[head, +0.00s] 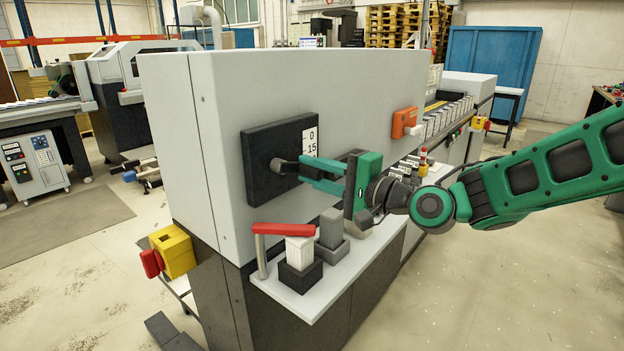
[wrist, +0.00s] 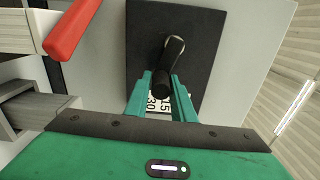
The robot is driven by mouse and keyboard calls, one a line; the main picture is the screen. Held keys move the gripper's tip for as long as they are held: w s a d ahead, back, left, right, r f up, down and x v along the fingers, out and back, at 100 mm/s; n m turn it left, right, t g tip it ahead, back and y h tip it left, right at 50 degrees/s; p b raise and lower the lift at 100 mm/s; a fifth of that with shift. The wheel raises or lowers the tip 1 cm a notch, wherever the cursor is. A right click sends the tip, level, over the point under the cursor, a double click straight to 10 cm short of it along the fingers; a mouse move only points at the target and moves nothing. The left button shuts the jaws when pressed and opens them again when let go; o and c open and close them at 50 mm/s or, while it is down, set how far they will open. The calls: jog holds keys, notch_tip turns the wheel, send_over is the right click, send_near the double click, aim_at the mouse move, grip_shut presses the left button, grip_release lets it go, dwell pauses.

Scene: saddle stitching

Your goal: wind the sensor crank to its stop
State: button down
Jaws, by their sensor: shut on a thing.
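The sensor crank (wrist: 171,70) is a dark handle on a black square plate (head: 258,184) on the side of the large grey machine housing. In the head view the crank (head: 279,166) shows only in part at the tip of my green gripper (head: 300,172). In the wrist view my gripper (wrist: 163,92) has its two green fingers closed around the crank's handle. A white scale (head: 309,143) with the marks "0" and "15" sits at the plate's right edge. In the wrist view the scale (wrist: 158,106) shows "15" and "30" between and behind the fingers.
A white shelf (head: 325,281) juts out below the plate. It carries a red bar (head: 283,229) on a post, a white block and a grey block. An orange box (head: 404,121) is on the housing to the right. A yellow box (head: 173,251) with a red knob is at lower left.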

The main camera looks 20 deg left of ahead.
jog(key=n, duration=0.2)
jog(key=r+n, duration=0.1)
jog(key=shift+r+n, duration=0.3)
jog(key=shift+n, duration=0.1)
jog(key=c, duration=2.5)
grip_release()
jog(key=n, duration=0.1)
jog(key=r+n, duration=0.1)
jog(key=n, duration=0.1)
jog(key=shift+s+a+r+n, duration=0.1)
jog(key=shift+s+r+n, duration=0.05)
jog(key=shift+r+n, duration=0.15)
jog(key=shift+c, duration=0.2)
jog(key=n, duration=0.1)
jog(key=r+n, duration=0.1)
jog(key=n, duration=0.1)
jog(key=s+n, duration=0.1)
jog(key=shift+a+r, duration=0.2)
jog(key=shift+r, duration=0.15)
jog(key=shift+s+a+r+n, duration=0.2)
jog(key=shift+s+n, duration=0.15)
jog(key=shift+n, duration=0.6)
jog(key=shift+s+a+r+n, duration=0.15)
jog(key=shift+s+n, duration=0.15)
jog(key=shift+n, duration=0.65)
jog(key=shift+d, duration=0.1)
grip_shut()
